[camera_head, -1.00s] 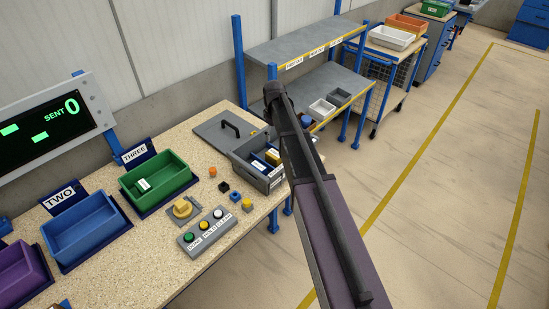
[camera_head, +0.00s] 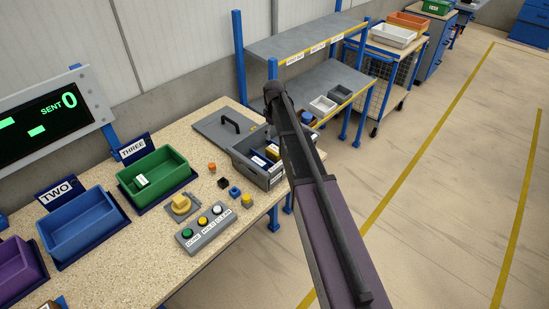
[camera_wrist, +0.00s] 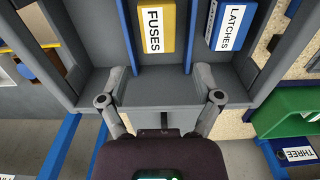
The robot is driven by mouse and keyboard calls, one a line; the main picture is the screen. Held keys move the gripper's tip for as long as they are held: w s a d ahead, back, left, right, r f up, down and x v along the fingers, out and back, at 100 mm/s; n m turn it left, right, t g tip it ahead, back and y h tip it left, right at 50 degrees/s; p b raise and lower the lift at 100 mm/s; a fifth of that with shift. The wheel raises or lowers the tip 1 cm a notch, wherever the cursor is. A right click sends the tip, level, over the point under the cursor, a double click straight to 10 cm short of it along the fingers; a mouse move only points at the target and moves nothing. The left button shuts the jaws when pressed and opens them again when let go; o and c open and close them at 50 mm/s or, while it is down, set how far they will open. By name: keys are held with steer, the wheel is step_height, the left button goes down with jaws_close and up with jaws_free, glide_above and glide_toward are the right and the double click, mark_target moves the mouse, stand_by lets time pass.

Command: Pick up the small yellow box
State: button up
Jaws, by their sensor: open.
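The small yellow box (camera_wrist: 168,22) carries a white FUSES label and sits in a slot of a grey crate between blue strips. It shows as a small yellow patch (camera_head: 272,154) in the head view, inside the grey crate (camera_head: 244,165) at the bench's right end. My gripper (camera_wrist: 157,78) is open and empty in the wrist view. Its fingertips are spread below the yellow box in the picture, over the crate's near wall, apart from the box. In the head view my arm hides the gripper and part of the crate.
A LATCHES box (camera_wrist: 230,24) sits right of the yellow box, past a blue divider. A green bin (camera_head: 150,177), a button panel (camera_head: 205,230) and several small blocks lie on the bench. A grey lid (camera_head: 222,134) with a handle lies behind. A shelf rack (camera_head: 300,42) stands beyond.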

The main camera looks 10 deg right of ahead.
mark_target(275, 149)
steer(key=shift+f+b, duration=2.65)
steer(key=shift+f, duration=0.3)
steer(key=shift+d+f+b, duration=0.1)
steer(key=shift+f+b, duration=2.5)
steer(key=c, duration=0.9)
